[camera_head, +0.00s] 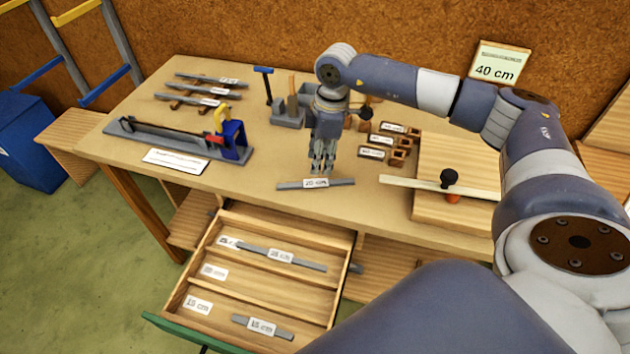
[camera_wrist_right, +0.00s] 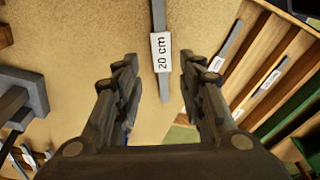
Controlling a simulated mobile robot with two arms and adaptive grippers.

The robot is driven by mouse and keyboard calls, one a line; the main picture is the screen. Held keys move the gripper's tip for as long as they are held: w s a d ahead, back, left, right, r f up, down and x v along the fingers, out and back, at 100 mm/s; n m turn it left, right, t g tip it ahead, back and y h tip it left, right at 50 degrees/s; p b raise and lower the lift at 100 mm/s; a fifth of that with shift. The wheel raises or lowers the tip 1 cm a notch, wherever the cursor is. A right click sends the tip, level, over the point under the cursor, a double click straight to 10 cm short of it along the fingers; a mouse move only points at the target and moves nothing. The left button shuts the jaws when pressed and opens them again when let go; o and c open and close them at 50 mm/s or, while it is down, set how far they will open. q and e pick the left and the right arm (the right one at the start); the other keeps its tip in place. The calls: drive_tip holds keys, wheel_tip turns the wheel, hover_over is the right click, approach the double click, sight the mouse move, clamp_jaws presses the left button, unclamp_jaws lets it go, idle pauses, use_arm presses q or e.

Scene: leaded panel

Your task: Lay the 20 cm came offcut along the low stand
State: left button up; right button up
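The 20 cm came offcut (camera_head: 335,183) is a thin grey strip with a white "20 cm" label. It lies on the bench near the front edge, above the open drawer. It also shows in the wrist view (camera_wrist_right: 164,85). My right gripper (camera_head: 320,172) points down just above it. In the wrist view the open fingers (camera_wrist_right: 160,70) are apart, with the strip between them in the picture; I see no contact. Grey strips rest on small brown supports (camera_head: 175,105) at the back left; I cannot tell whether these are the low stand. My left gripper is out of view.
The open drawer (camera_head: 340,295) holds labelled strips in wooden compartments. A long grey tool with a blue and yellow end (camera_head: 232,140) lies left. Small labelled blocks (camera_head: 377,140) and a board with a pale bar (camera_head: 425,186) stand right. Bench between tool and offcut is mostly clear.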

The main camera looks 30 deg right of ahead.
sight(316, 183)
drive_tip(key=shift+a+f, duration=0.1)
drive_tip(key=shift+f, duration=0.8)
drive_tip(key=f, duration=0.1)
drive_tip(key=f+p, duration=0.2)
drive_tip(key=f, duration=0.1)
drive_tip(key=shift+a, duration=0.25)
drive_tip(key=shift+f, duration=0.7)
clamp_jaws()
